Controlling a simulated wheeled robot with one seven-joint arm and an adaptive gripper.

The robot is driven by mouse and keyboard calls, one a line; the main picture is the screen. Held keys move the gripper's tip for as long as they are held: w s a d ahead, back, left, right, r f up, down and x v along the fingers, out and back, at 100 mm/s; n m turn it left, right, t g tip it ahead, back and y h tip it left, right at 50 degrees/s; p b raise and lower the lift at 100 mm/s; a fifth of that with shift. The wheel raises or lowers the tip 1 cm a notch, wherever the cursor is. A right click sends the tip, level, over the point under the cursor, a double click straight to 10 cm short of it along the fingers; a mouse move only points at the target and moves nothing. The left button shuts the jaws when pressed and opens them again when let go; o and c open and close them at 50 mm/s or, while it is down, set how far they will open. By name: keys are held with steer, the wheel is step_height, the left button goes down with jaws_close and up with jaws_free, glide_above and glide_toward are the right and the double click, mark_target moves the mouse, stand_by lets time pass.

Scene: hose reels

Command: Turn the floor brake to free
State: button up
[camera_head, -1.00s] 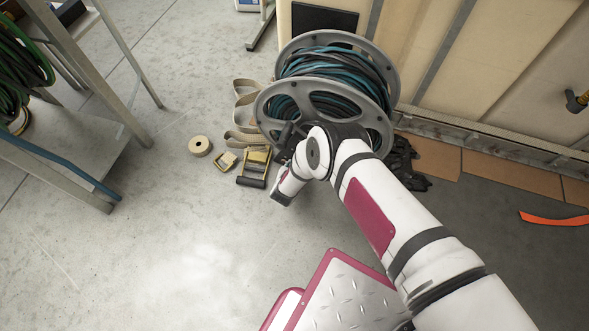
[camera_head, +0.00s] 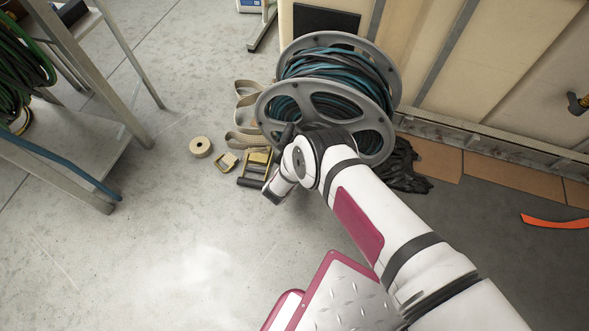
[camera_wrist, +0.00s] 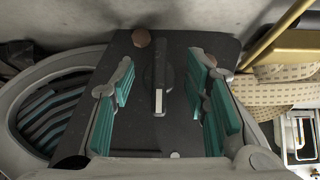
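The floor brake shows in the wrist view as a dark plate (camera_wrist: 135,135) with a dark upright knob (camera_wrist: 158,78) bearing a pale pointer mark. My gripper (camera_wrist: 163,72) is open, with one teal-padded finger on each side of the knob. I see gaps between both pads and the knob; whether the fingers reach down to its height I cannot tell. In the head view, my arm hides the brake and most of my gripper, in front of the grey reel (camera_head: 375,147) wound with teal and black hose (camera_head: 335,70).
A tan strap (camera_head: 243,138), brass buckles (camera_head: 258,158) and a tape roll (camera_head: 200,147) lie left of the reel. Black crumpled material (camera_head: 405,170) lies right of it. A metal shelf (camera_head: 85,160) stands at left. The floor in front is clear.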

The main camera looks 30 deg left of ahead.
steer(key=v, duration=1.2)
stand_by(0.6)
